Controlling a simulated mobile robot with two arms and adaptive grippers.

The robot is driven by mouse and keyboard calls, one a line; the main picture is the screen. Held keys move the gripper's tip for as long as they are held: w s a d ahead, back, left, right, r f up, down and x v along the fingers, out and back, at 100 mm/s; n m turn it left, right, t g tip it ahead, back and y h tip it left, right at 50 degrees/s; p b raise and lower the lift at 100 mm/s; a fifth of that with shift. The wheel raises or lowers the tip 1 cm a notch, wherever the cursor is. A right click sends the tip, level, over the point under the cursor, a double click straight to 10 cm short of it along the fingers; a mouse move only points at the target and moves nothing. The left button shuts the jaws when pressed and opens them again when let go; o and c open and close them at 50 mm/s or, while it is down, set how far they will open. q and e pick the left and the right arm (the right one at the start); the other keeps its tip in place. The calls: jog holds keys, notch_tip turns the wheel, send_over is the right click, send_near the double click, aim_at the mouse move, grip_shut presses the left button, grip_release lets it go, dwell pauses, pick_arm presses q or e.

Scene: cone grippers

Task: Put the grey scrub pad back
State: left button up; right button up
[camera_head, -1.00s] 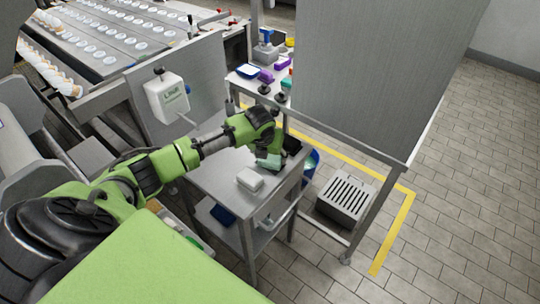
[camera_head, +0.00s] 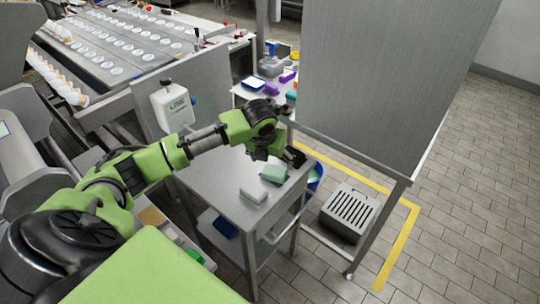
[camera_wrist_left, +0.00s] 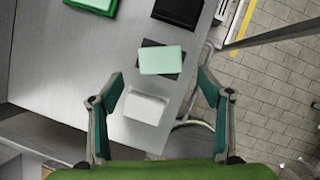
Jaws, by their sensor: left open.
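A light grey, nearly white pad (camera_head: 253,193) lies flat on the metal cart top (camera_head: 213,182); it also shows in the left wrist view (camera_wrist_left: 145,107). A pale green pad (camera_head: 274,173) lies just beyond it; in the left wrist view this green pad (camera_wrist_left: 162,60) rests on a dark square patch (camera_wrist_left: 150,44). My left gripper (camera_head: 264,154) is above the cart, over the green pad's far side. In the left wrist view its fingers (camera_wrist_left: 162,80) are spread wide and empty, with both pads showing between them. My right gripper is not in view.
A black tray (camera_wrist_left: 178,10) lies beyond the green pad. A white dispenser (camera_head: 172,106) hangs on a panel behind the cart. A tall grey panel (camera_head: 380,80) stands to the right. A slotted grey box (camera_head: 348,211) sits on the floor.

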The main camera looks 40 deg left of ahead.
pick_arm(q)
jog(key=shift+v, duration=2.15)
jog(key=shift+d+f, duration=0.1)
